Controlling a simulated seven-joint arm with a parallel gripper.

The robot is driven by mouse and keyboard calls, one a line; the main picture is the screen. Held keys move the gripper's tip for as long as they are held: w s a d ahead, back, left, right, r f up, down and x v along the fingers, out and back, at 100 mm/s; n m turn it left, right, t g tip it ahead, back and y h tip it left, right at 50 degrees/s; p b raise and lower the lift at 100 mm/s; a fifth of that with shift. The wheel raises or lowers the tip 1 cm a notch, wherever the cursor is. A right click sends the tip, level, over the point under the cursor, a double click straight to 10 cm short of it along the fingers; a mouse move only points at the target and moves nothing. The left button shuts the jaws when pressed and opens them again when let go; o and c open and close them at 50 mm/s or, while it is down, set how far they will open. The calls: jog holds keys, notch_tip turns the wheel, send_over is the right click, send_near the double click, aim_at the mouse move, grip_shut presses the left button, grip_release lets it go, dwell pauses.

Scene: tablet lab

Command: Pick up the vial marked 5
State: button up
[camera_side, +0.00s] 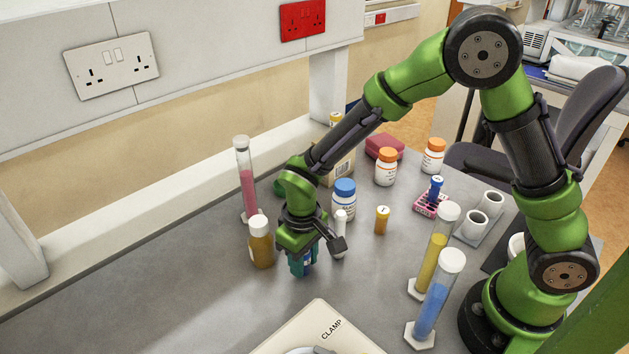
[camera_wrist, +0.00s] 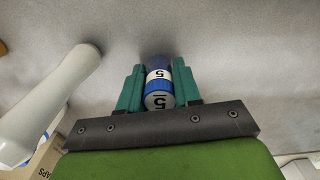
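The vial marked 5 (camera_wrist: 159,82) shows in the wrist view, with a blue body and a white label and cap end bearing the number 5. It sits between the two green fingers of my gripper (camera_wrist: 158,76), one finger close on each side. Whether both fingers press on it is not clear. In the side view my gripper (camera_side: 302,262) points down low over the grey bench, and only a blue part of the vial (camera_side: 308,258) shows between the fingers. The vial's base is hidden there.
A blue-capped bottle (camera_side: 344,203) and an orange vial (camera_side: 382,220) are behind. A clamp plate (camera_side: 305,335) lies in front. The bench at front left is clear.

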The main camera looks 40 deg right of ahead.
jog(key=c, duration=0.5)
jog(key=shift+r, duration=0.1)
